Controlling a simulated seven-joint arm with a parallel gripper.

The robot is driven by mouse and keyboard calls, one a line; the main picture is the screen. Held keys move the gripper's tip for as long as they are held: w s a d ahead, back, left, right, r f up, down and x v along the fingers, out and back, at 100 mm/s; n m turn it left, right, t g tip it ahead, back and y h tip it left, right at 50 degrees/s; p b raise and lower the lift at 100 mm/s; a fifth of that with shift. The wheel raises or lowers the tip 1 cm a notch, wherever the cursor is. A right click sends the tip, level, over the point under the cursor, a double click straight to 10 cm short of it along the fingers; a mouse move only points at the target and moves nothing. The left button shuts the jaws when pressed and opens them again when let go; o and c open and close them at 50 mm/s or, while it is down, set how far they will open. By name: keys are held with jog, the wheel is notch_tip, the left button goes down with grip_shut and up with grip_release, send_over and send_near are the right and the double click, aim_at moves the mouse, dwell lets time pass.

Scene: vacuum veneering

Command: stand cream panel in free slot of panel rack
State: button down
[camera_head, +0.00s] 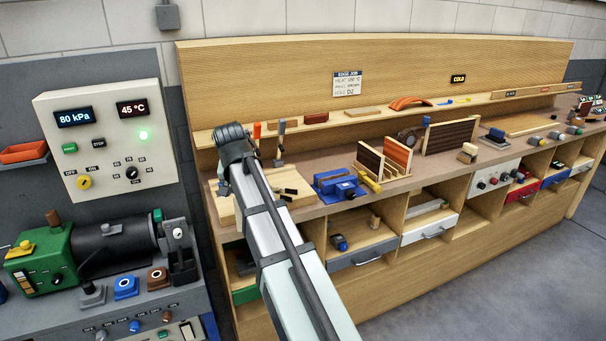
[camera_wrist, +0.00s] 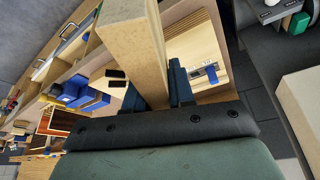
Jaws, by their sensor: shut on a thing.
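My gripper (camera_wrist: 155,88) shows in the wrist view, with its two dark fingers on either side of a cream panel (camera_wrist: 134,48). It is shut on the panel, which is seen edge-on and extends away from the fingers to the top of the view. In the head view my arm hides the fingertips and the held panel. The panel rack (camera_head: 394,174) stands on the bench right of the blue vise. It holds a dark brown panel (camera_head: 369,161) and an orange-brown panel (camera_head: 398,153) upright, with a gap between them. The rack's slots are too small to make out fully.
The blue vise (camera_head: 338,185) and a yellow-handled tool (camera_head: 370,183) stand left of the rack. A larger dark ribbed panel (camera_head: 451,137) stands behind and right of it. A pale board (camera_head: 285,187) lies near my arm. A control box (camera_head: 105,135) hangs at left.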

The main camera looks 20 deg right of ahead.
jog(key=w+d+r, duration=0.3)
jog(key=w+d, duration=0.6)
jog(key=d, duration=0.4)
jog(key=w+d+r, duration=0.2)
jog(key=w+d, duration=0.1)
jog(key=d, duration=0.9)
jog(key=w+d+r+n, duration=0.1)
jog(key=w+d, duration=0.2)
jog(key=d, duration=0.8)
jog(key=w+d+r, duration=0.2)
jog(key=w+d, duration=0.1)
jog(key=d, duration=0.9)
jog(key=s+d+f+n+y, duration=0.1)
jog(key=d+f+n, duration=0.15)
jog(key=d, duration=0.45)
jog(key=d+f+n+y, duration=0.1)
jog(key=d+f, duration=0.2)
jog(key=d, duration=0.4)
jog(key=shift+s+f, duration=0.2)
jog(key=shift+f, duration=4.65)
jog(key=shift+f, duration=0.15)
jog(key=c, duration=1)
grip_release()
jog(key=shift+o, duration=0.2)
jog(key=v, duration=1.2)
